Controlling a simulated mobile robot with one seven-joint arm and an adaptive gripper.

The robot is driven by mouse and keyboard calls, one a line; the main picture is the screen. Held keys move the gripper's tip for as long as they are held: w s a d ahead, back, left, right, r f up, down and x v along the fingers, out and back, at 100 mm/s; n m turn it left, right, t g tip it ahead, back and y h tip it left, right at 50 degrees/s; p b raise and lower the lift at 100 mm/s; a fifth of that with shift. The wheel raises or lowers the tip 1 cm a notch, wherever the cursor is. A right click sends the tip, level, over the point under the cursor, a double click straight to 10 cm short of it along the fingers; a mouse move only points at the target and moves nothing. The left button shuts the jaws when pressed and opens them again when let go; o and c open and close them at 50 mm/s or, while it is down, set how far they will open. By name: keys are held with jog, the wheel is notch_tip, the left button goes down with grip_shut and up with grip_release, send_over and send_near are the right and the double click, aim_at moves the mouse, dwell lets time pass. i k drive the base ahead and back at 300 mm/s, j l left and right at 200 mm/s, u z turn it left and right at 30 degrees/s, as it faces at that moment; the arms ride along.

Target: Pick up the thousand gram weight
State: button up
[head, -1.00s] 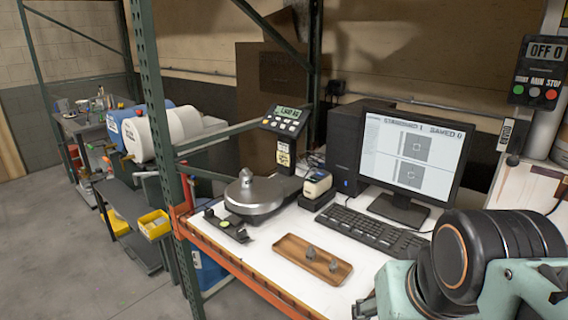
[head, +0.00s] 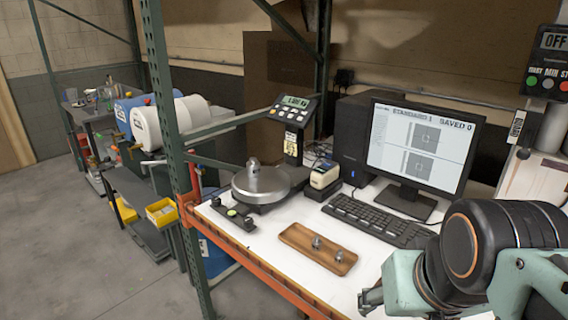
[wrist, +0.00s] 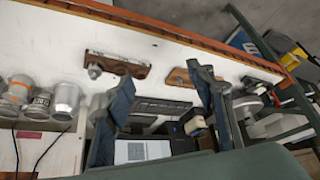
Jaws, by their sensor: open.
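A silver knobbed weight (head: 253,166) stands upright on the round metal pan of the scale (head: 262,186) in the head view. Two smaller metal weights (head: 317,243) (head: 338,256) stand on a brown wooden tray (head: 298,237) to the right of and nearer than the scale. I cannot read a mark on any of them. My gripper (wrist: 160,78) is open and empty in the wrist view, its two blue-grey fingers spread apart above the table.
The keyboard (head: 375,221) and monitor (head: 420,146) stand behind the tray. A green rack post (head: 167,130) rises left of the scale. Several metal cans (wrist: 66,101) stand at left in the wrist view. White tabletop is clear in front of the tray.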

aim_at(253, 166)
jog(key=j+z, duration=0.2)
jog(key=j, duration=1.2)
jog(key=i+j, duration=0.15)
jog(key=j, duration=0.2)
jog(key=i+j+z, duration=0.15)
jog(key=j, duration=0.25)
